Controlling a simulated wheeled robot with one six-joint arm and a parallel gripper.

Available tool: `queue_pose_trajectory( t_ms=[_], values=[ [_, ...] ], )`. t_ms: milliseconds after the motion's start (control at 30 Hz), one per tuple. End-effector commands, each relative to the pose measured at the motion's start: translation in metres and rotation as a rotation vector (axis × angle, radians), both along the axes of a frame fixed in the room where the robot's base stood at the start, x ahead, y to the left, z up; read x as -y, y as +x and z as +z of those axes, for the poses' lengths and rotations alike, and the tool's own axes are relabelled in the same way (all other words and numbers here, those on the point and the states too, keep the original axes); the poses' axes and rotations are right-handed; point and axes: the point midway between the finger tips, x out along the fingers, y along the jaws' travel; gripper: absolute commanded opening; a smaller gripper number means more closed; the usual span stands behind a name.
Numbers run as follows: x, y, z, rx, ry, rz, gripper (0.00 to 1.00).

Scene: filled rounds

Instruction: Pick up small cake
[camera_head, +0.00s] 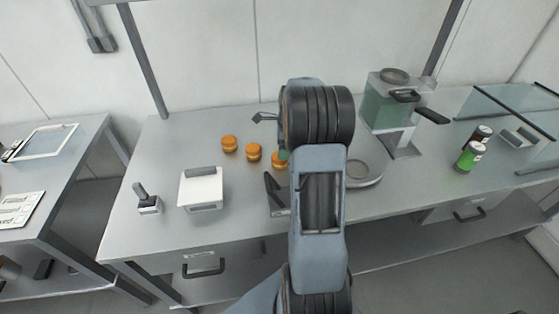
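Three small round orange-brown cakes sit in a slanting row on the grey worktop, left of my arm. The left one (229,144) and the middle one (253,152) show whole. The right one (278,161) is partly covered by my arm. My arm rises through the middle of the view and reaches over the table.
The worktop (150,240) also bears a white-topped box (201,190), a black-handled tool (148,203), a green-tinted machine (385,108), a round plate (364,173), a green can (469,156) and a dark can (482,135). A dark angled item (275,190) stands by my arm.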

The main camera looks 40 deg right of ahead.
Motion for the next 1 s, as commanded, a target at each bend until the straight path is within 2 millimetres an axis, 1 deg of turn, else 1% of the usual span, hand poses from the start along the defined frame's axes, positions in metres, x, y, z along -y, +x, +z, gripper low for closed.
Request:
queue_pose_trajectory(
  t_ms=[33, 133, 367, 433, 700, 833, 1000],
  values=[
    [-0.001, 0.0, -0.008, -0.002, 0.002, 0.001, 0.95],
    [-0.002, 0.001, -0.019, -0.001, 0.001, 0.002, 0.95],
    [-0.004, 0.003, -0.031, 0.0, -0.001, 0.003, 0.95],
    [-0.005, 0.004, -0.037, -0.003, 0.001, 0.004, 0.95],
    [-0.008, 0.011, -0.071, -0.003, 0.001, 0.004, 0.95],
    [-0.009, 0.012, -0.078, 0.0, 0.0, 0.003, 0.95],
    [-0.009, 0.012, -0.08, 0.0, 0.0, 0.004, 0.95]
  ],
)
